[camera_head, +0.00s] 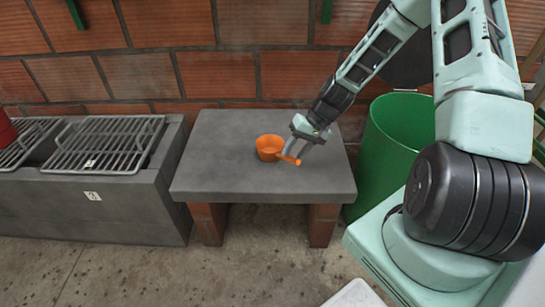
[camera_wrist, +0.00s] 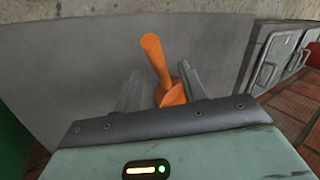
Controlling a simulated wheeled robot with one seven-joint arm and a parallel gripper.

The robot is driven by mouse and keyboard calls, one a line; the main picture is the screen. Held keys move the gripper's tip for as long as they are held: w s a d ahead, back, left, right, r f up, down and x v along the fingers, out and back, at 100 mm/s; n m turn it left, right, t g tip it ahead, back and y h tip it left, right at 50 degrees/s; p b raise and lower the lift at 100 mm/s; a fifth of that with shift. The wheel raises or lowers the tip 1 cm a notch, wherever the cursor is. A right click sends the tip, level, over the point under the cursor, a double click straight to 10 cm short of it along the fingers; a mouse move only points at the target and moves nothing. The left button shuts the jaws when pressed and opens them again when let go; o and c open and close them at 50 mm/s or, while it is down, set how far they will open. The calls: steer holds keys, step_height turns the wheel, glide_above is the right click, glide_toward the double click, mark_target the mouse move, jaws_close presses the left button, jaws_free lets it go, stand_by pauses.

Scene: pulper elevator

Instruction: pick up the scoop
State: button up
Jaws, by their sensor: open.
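The orange scoop (camera_head: 268,147) lies on the grey slab table (camera_head: 225,175), its cup to the left and its handle pointing right toward my gripper. My gripper (camera_head: 292,152) is at the handle, low over the table. In the wrist view the scoop (camera_wrist: 153,55) shows between the two fingers of my gripper (camera_wrist: 160,90), which stand apart on either side of it. Part of the scoop is hidden behind the gripper's body. I cannot tell whether a finger touches the handle.
A green bin (camera_head: 395,140) stands right of the table, close to my arm. A grey counter with a metal grill rack (camera_head: 105,145) stands to the left, with a red object (camera_head: 5,130) at its far end. A brick wall (camera_head: 165,75) is behind. The table's left part is clear.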

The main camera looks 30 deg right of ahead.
steer(key=b+x, duration=0.1)
steer(key=x, duration=0.5)
steer(key=shift+d+b, duration=0.1)
steer(key=shift+b, duration=0.3)
steer(key=shift+r, duration=0.15)
jaws_close()
